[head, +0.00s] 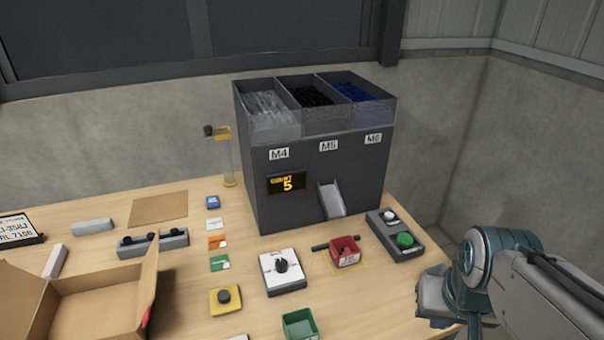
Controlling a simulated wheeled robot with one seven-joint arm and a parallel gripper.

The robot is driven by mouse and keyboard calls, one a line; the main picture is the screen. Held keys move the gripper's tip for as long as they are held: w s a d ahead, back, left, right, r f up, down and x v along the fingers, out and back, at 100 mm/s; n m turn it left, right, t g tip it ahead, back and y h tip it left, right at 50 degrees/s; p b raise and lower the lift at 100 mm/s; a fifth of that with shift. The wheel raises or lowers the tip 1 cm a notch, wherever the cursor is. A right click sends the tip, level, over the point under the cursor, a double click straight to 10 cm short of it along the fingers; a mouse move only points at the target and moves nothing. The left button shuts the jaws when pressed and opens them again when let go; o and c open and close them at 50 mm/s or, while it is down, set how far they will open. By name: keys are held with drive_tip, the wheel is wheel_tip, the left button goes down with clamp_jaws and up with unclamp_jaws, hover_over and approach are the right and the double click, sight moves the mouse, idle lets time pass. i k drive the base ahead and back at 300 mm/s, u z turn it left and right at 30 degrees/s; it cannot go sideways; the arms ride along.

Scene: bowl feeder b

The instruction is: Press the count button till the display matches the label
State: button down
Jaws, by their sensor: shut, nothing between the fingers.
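The dark feeder machine (315,165) stands at the back of the table. Its display (287,184) reads COUNT 5 in yellow. A grey control box (413,252) at the machine's right front carries a white button (390,215) and a green button (404,239); I cannot read any marking telling which is the count button. A small red bin (345,244) stands in front of the chute (331,198) and bears a white label (349,258), too small to read. My arm is at the lower right, right of the control box; its fingers do not show.
A white box with a black knob (282,271), a yellow box with a dark button (225,300) and a green bin (300,324) stand in front. An open cardboard box (95,305) is at the lower left. Several small cards lie left of the machine.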

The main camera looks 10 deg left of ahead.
sight(406, 239)
drive_tip(key=u, duration=0.55)
drive_tip(key=k, duration=1.35)
drive_tip(key=u, duration=0.3)
drive_tip(key=i, duration=0.3)
drive_tip(key=z, duration=1.05)
drive_tip(key=i, duration=1.25)
drive_tip(key=u, duration=0.1)
